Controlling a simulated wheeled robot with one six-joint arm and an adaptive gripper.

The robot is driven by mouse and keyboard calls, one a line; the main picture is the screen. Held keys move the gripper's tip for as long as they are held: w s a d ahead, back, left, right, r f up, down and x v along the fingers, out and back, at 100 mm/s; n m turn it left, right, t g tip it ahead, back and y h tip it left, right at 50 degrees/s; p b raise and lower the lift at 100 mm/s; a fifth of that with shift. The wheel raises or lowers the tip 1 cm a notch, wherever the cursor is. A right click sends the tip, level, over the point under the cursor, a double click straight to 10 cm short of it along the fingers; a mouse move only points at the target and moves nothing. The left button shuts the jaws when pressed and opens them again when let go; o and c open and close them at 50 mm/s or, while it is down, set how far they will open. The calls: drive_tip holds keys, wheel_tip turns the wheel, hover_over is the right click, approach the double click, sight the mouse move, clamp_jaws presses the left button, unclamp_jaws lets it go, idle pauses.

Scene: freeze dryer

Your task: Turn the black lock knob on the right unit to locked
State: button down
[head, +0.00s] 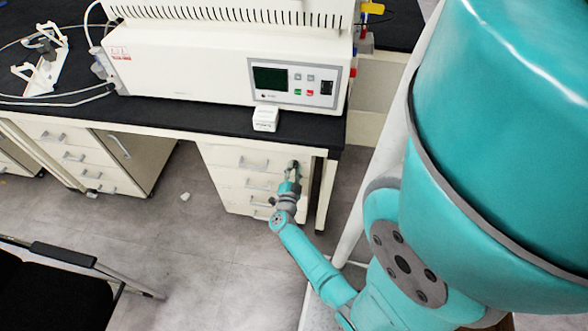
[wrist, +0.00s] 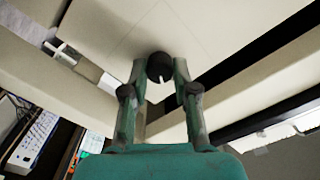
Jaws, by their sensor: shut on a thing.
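The black lock knob (wrist: 160,66) is round with a pale mark on its lower edge. It sits against a flat cream surface in the wrist view, between my fingertips. My gripper (wrist: 161,75) is shut on it, one finger on each side. In the head view my gripper (head: 293,168) is in front of the white drawer unit below the bench, and I cannot make out the knob there. The white freeze dryer unit (head: 190,65) stands on the bench above, with a dark screen and buttons on its front panel.
The black bench top (head: 190,114) overhangs the drawer unit (head: 235,155) and its handles. A small white box (head: 265,119) stands near the bench's front edge. A black chair (head: 50,285) is at lower left. Grey floor (head: 190,250) is open to my gripper's left.

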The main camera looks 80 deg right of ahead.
drive_tip(key=m, duration=1.1)
drive_tip(key=shift+s+f+m, duration=0.1)
drive_tip(key=shift+m, duration=0.3)
idle(0.3)
drive_tip(key=c, duration=0.9)
unclamp_jaws()
drive_tip(key=a, duration=0.8)
drive_tip(key=s+a, duration=0.1)
drive_tip(key=a, duration=0.3)
